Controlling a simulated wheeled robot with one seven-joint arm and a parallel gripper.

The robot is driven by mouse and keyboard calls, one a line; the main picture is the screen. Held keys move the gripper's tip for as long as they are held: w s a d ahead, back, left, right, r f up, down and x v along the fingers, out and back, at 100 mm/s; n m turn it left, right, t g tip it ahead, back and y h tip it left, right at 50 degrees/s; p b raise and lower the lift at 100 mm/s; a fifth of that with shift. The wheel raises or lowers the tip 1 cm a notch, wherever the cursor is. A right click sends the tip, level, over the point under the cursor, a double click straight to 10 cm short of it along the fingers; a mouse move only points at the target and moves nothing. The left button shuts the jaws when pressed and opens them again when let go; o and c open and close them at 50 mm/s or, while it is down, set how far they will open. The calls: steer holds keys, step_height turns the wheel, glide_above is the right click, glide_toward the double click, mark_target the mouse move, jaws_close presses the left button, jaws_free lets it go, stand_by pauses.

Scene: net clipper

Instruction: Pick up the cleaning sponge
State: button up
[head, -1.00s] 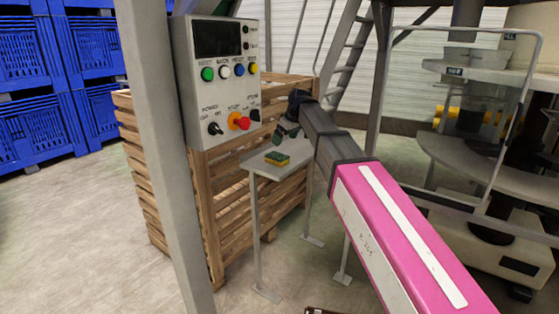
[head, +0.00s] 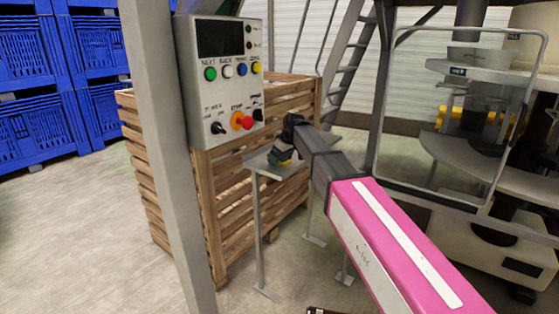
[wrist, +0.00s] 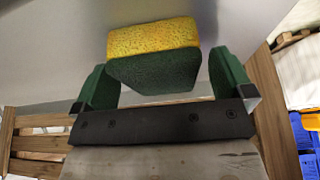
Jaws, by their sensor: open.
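The cleaning sponge (wrist: 153,57) is yellow on one face and dark green on the other. In the wrist view it lies between the two green fingers of my gripper (wrist: 168,80), with a visible gap on each side. My gripper is open and around the sponge, not closed on it. In the head view my gripper (head: 281,158) is over the small grey table (head: 262,168).
A control panel (head: 222,85) on a grey post (head: 163,150) stands left of the table. A wooden slatted crate (head: 240,215) is behind and beside the table. A ladder (head: 352,70) and a machine (head: 480,165) are at the right. Blue crates (head: 40,120) are stacked far left.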

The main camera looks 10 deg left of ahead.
steer(key=shift+c, duration=0.3)
steer(key=c, duration=0.9)
steer(key=shift+c, duration=0.2)
step_height(320, 180, up, 10)
